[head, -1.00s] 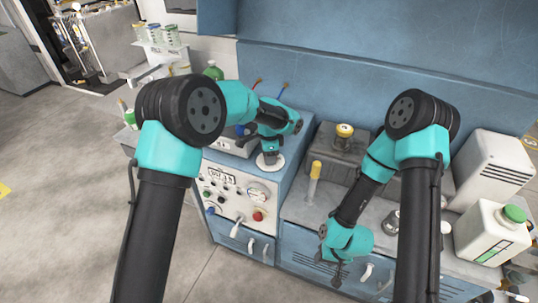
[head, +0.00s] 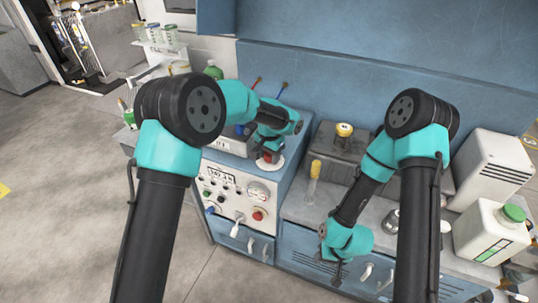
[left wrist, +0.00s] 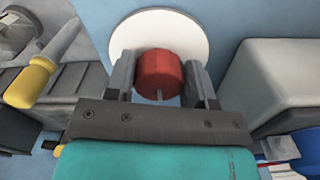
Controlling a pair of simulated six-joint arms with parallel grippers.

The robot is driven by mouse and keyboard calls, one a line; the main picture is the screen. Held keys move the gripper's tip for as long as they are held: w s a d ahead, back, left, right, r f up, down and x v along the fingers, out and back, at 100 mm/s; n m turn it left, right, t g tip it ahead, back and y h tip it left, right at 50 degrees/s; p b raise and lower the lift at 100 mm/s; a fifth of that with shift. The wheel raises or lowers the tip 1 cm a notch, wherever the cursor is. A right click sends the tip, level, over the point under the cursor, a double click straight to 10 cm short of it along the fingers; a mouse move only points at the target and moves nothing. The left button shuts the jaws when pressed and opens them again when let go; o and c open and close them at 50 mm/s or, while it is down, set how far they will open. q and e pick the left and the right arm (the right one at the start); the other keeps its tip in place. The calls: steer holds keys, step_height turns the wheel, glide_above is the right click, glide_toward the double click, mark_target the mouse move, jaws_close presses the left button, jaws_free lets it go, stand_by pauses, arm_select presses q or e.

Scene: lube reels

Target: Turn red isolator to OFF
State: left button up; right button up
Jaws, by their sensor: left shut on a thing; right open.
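The red isolator knob (left wrist: 160,74) sits on a round white plate (left wrist: 198,40) in the left wrist view. A small part of the knob shows in the head view (head: 268,156), on top of the blue machine housing, above the white plate (head: 269,167). My left gripper (left wrist: 162,84) is shut on the knob, with a finger on each side; a short pale mark on the knob points toward the gripper's palm. In the head view my left wrist hides most of the grip. My right gripper (head: 338,274) is open and empty, low in front of the bench.
The control panel (head: 232,195) with a gauge, display, buttons and a red button (head: 258,214) is below my left gripper. A yellow-handled tool (head: 315,170) stands to the right. A white container (head: 490,232) with a green cap is at far right. A dark box (head: 338,148) stands behind.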

arm_select(q)
steer(key=n, duration=0.4)
steer(key=shift+d+n, duration=0.15)
steer(key=shift+n, duration=0.15)
steer(key=n, duration=0.4)
stand_by(0.3)
steer(key=o, duration=0.9)
steer(key=shift+r, duration=0.15)
step_height(320, 180, up, 17)
steer(key=shift+r, duration=0.1)
stand_by(0.3)
